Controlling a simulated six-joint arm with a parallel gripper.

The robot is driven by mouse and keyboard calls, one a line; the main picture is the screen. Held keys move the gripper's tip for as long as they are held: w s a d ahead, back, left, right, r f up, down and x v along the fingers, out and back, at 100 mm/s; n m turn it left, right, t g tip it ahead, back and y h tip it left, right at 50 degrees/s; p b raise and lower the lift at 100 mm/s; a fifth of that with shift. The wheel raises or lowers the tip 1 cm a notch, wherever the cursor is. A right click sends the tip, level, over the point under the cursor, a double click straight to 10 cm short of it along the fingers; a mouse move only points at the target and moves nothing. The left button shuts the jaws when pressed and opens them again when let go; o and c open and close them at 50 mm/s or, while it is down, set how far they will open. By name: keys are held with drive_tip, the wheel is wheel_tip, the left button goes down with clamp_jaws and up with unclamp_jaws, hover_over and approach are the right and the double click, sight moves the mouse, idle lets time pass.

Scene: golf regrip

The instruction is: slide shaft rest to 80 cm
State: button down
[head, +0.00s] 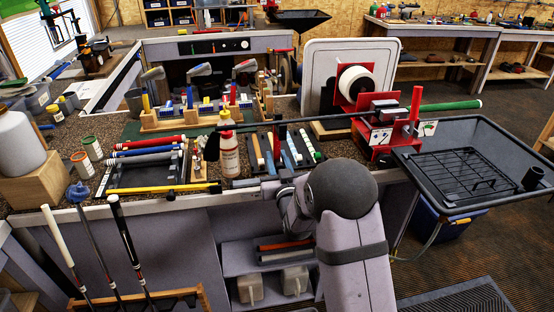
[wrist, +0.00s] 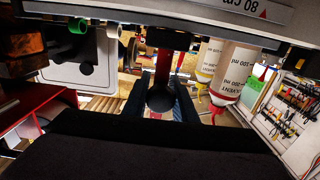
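The 80 cm mark is a white label with a red triangle (wrist: 264,14), upside down at the top right of the wrist view. My gripper (wrist: 160,104) has two dark fingers spread apart, with a dark round knob (wrist: 160,97) between them. I cannot tell whether they press on it. A red upright piece (wrist: 162,66) shows behind the knob; I cannot tell for sure that these are the shaft rest. In the head view my gripper (head: 272,187) is at the bench's front edge, mostly hidden by my arm. A long dark club shaft (head: 300,122) with a green grip (head: 450,105) runs above the bench.
A red vise (head: 385,135) stands at the right of the bench, beside a black tray (head: 470,130). A red-capped bottle (head: 229,155) stands close behind my gripper. A yellow bar (head: 145,194) lies along the front edge. Several clubs (head: 125,235) lean at the left front.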

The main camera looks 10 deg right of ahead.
drive_tip(key=a+b, duration=0.2)
drive_tip(key=a, duration=0.6)
drive_tip(key=shift+a+b, duration=0.2)
drive_tip(key=shift+b, duration=0.2)
drive_tip(key=c, duration=1.5)
unclamp_jaws()
drive_tip(key=shift+s, duration=0.15)
drive_tip(key=shift+s+b, duration=1)
drive_tip(key=shift+s, duration=2.55)
